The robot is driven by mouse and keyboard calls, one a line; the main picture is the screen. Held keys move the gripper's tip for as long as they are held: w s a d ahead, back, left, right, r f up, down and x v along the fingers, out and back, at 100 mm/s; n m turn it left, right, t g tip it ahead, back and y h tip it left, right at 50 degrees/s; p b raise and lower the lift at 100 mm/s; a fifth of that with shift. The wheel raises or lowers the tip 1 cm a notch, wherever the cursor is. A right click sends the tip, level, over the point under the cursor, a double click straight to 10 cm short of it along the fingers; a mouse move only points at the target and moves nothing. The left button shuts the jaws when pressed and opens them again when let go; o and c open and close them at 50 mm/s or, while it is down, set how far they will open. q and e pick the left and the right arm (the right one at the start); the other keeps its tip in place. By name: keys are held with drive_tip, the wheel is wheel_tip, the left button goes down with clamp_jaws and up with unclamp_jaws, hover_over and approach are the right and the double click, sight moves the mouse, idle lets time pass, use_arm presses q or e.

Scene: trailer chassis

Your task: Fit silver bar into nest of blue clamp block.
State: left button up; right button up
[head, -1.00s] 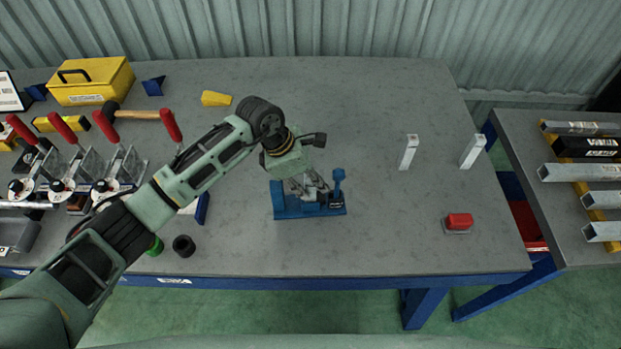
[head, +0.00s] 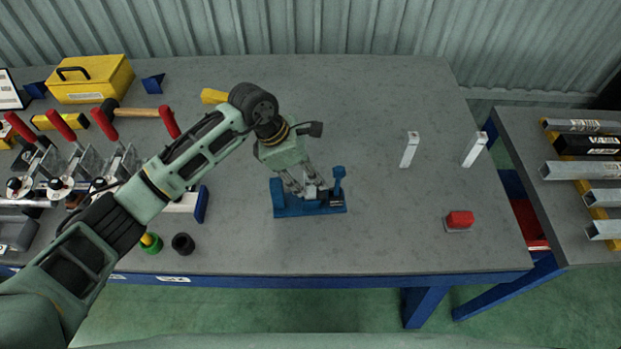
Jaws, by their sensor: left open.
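The blue clamp block (head: 290,207) stands on the grey bench near the middle, with a blue knobbed post at its right end. My left gripper (head: 308,190) is open, its fingers pointing down right over the block. A small pale silver piece shows between or beside the fingertips at the block; I cannot tell whether it is a bar in the nest or part of the fingers. The fingers hide part of the nest. Two silver bars stand upright to the right, one nearer (head: 409,149) and one farther right (head: 474,149). My right gripper is not in view.
A red block on a grey base (head: 459,221) sits at the front right. Red-handled toggle clamps (head: 75,165), a yellow toolbox (head: 92,80) and a hammer (head: 140,113) crowd the left. A black ring (head: 183,243) lies near the front edge. The back middle is clear.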

use_arm(q)
drive_tip(key=b+v, duration=0.2)
drive_tip(key=v, duration=0.7)
drive_tip(key=shift+a+r+b, duration=0.2)
drive_tip(key=shift+r+b, duration=0.15)
drive_tip(key=shift+b, duration=0.05)
